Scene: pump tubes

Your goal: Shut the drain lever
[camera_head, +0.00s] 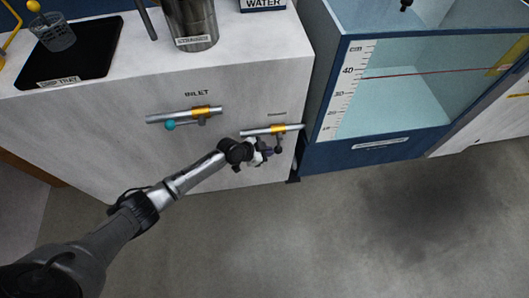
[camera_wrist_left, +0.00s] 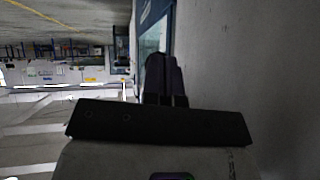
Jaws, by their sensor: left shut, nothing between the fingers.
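The drain valve (camera_head: 280,129) is an orange body on a short silver pipe on the front of the white cabinet, under a small label too blurred to read. Its lever (camera_head: 279,149) hangs down across the pipe and ends in a dark knob. My left gripper (camera_head: 264,153) is shut and empty just left of the knob, below the pipe. I cannot tell whether it touches the lever. In the left wrist view the dark fingers (camera_wrist_left: 166,82) are together, and the lever does not show clearly. My right gripper is in neither view.
The inlet valve (camera_head: 201,112) with a teal-knobbed lever (camera_head: 171,125) sits up and left. A glass tank (camera_head: 400,95) with a blue base stands right of the cabinet. The floor (camera_head: 330,235) in front is clear.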

